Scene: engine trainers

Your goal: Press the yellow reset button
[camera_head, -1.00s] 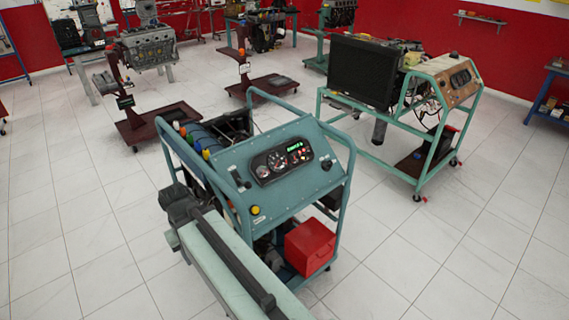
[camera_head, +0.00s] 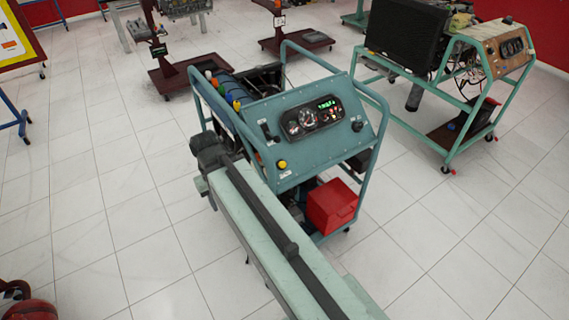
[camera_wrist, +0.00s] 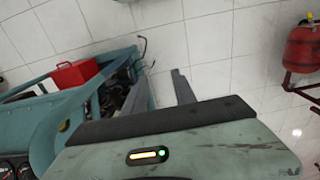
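The yellow button (camera_head: 282,164) is on the lower left of the teal engine trainer's sloped panel (camera_head: 330,140), below a black switch. In the wrist view the yellow button (camera_wrist: 64,125) shows small at left, near the panel's edge. My arm crosses the front left of the trainer in the head view. Its dark end is left of the panel, apart from the button in the picture. My gripper (camera_wrist: 163,90) shows two grey fingers spread apart with nothing between them. The fingers point away from the button, over the floor.
The trainer's teal tube frame (camera_head: 366,95) rises around the panel. A red box (camera_head: 331,205) sits low at its front right. Another trainer with a black radiator (camera_head: 405,35) stands at back right. A red extinguisher (camera_wrist: 303,48) shows at right in the wrist view.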

